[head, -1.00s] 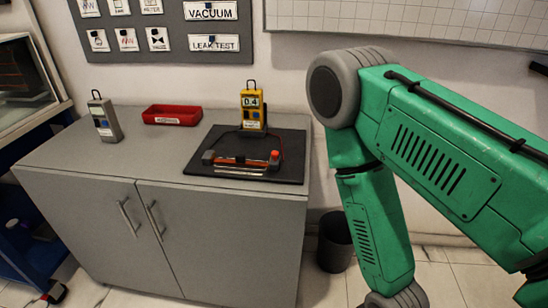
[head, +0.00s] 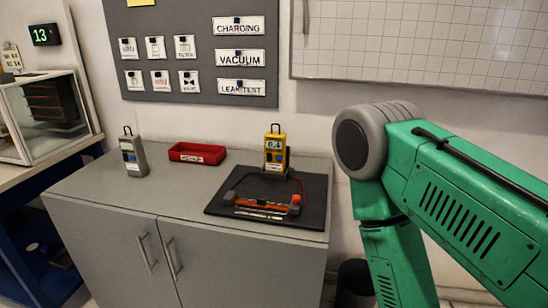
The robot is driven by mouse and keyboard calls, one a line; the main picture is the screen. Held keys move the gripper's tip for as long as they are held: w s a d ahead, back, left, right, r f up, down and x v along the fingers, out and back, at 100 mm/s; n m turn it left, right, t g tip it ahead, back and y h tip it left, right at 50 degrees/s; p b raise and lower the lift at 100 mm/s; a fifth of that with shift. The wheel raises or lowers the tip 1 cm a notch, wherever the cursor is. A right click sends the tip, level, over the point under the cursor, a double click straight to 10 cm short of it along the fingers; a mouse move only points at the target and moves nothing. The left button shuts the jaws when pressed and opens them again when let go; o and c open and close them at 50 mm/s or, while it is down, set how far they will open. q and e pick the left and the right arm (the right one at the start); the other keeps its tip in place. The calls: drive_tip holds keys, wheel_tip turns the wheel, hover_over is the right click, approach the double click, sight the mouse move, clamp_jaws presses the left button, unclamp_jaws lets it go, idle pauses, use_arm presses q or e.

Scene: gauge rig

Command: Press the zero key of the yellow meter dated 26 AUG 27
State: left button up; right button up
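A yellow meter (head: 275,151) with a lit display stands upright at the back of a black mat (head: 222,207) on the grey cabinet. Its display seems to read 0.4; its label and keys are too small to read, so I cannot tell its date. A grey meter (head: 133,155) with a blue key stands at the left of the cabinet top. My green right arm fills the right side of the head view; its gripper is out of frame. My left gripper is not in view.
A red tray (head: 197,153) sits between the two meters. A rig with an orange-red bar (head: 260,203) lies on the mat before the yellow meter. A dark bin (head: 355,281) stands on the floor right of the cabinet (head: 110,245). The front left cabinet top is clear.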

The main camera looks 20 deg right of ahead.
clamp_jaws()
idle(1.1)
